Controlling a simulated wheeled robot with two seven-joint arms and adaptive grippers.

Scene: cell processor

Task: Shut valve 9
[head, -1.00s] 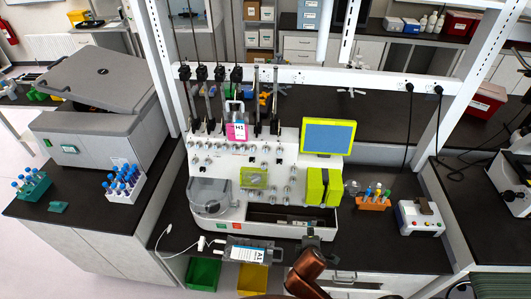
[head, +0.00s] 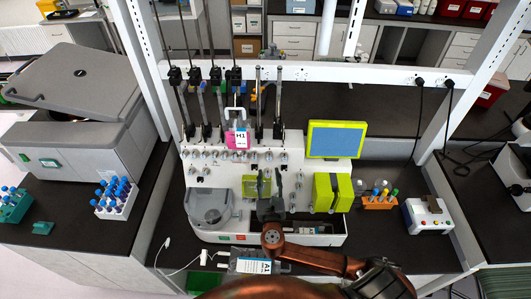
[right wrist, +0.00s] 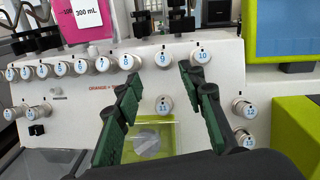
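The white cell processor (head: 225,172) stands on the black bench with a row of round numbered valves on its front panel. In the right wrist view, valve 9 (right wrist: 162,59) is a white knob with a blue 9 in the upper row, between valve 8 (right wrist: 127,63) and valve 10 (right wrist: 201,55). I cannot tell its turn position. My right gripper (right wrist: 160,77) is open and empty in front of the panel; valves 9 and 11 (right wrist: 164,104) show between its spread green-padded fingers. It also shows in the head view (head: 284,182). My left gripper is not in view.
A yellow-green framed screen (head: 335,139) and a green pump block (head: 332,192) are on the right of the machine. A pink-labelled H1 bag (head: 238,139) hangs above the valves. A clear yellow-green box (right wrist: 148,140) sits below valve 11. Tube racks stand on both sides.

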